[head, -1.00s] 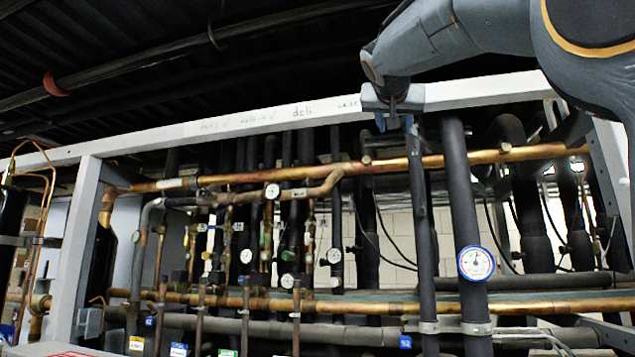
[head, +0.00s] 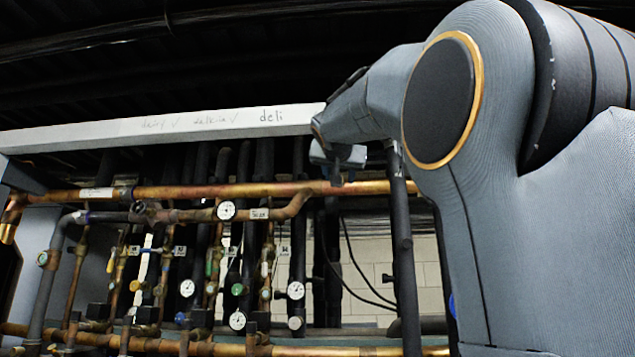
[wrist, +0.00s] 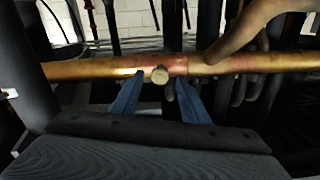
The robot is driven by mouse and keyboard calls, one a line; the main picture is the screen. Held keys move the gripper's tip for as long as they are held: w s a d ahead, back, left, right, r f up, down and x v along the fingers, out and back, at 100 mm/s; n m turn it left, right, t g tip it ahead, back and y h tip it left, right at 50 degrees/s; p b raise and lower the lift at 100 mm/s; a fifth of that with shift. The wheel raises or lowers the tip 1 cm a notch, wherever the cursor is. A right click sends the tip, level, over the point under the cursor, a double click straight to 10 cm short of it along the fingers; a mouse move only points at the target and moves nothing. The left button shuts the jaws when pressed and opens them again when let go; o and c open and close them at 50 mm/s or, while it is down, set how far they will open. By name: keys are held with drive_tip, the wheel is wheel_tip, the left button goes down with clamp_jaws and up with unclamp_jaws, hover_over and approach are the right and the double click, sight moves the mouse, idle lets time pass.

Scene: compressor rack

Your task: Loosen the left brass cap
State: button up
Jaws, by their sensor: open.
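In the head view my gripper (head: 338,172) hangs in front of the upper copper pipe (head: 240,191). The cap is not distinguishable there, and my arm covers the pipe farther right.
A white frame beam (head: 190,123) runs above the pipe. A bent copper branch (head: 292,208) joins the pipe left of my gripper; it also shows in the wrist view (wrist: 245,30). Dark insulated vertical pipes (head: 405,255) stand close by. A dial gauge (head: 226,210) hangs farther left.

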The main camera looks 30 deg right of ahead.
drive_tip(key=shift+x, duration=0.8)
clamp_jaws()
drive_tip(key=shift+n, duration=0.3)
drive_tip(key=n+p, duration=0.1)
drive_tip(key=n, duration=1)
drive_tip(key=shift+a+n, duration=0.1)
drive_tip(key=shift+n, duration=0.2)
